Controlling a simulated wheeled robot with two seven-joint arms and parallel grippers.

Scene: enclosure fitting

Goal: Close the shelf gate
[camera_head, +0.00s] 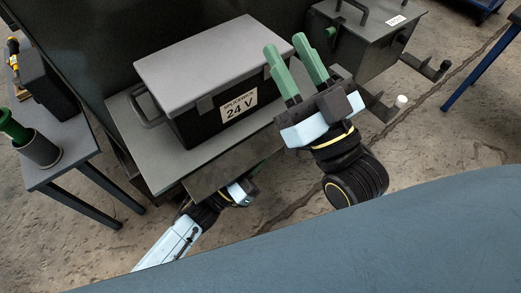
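A dark grey flat panel (232,169), which looks like the shelf gate, runs along the front edge of the grey shelf (135,143). It appears to be lowered, but its hinge and latch cannot be made out. A box marked 24 V (205,75) stands on the shelf behind it. My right gripper (286,46) has two green fingers with a gap between them, and holds nothing. It is above the right end of the box and shelf. My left gripper (250,181) is low at the panel's front edge; its fingers are mostly hidden by the panel.
A second grey box (365,45) stands at the back right, with dark brackets and a white knob (401,101) near it. A side table (60,150) with a green-topped cylinder (37,148) is at the left. Open concrete floor lies to the right.

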